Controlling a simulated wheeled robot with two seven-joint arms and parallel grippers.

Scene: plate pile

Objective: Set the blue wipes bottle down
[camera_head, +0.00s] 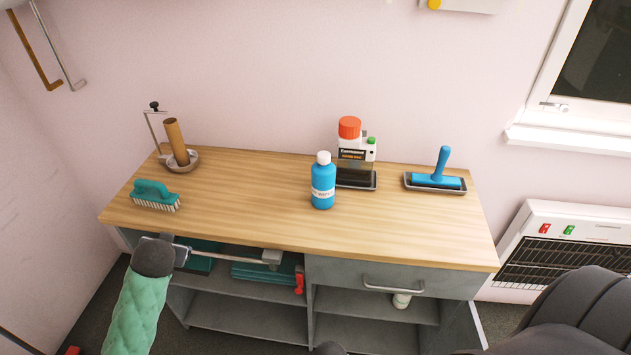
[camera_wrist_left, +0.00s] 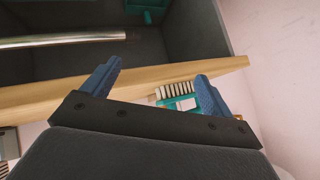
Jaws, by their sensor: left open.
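The blue wipes bottle (camera_head: 323,187) has a white cap and a white label band. It stands upright on the wooden worktop (camera_head: 250,205), near its middle, with nothing holding it. My left gripper (camera_wrist_left: 156,72) shows in the left wrist view, with its two blue fingers apart and nothing between them. It faces the front edge of the worktop (camera_wrist_left: 60,88) near the teal brush (camera_wrist_left: 177,92), away from the bottle. The bottle cannot be made out in the left wrist view. My right gripper is not in view.
A dispenser with an orange cap (camera_head: 349,128) stands right behind the bottle. A blue roller in a tray (camera_head: 435,181) lies at the right. The teal brush (camera_head: 153,195) and a holder with a brown tube (camera_head: 176,142) are at the left. Between them, the worktop is clear.

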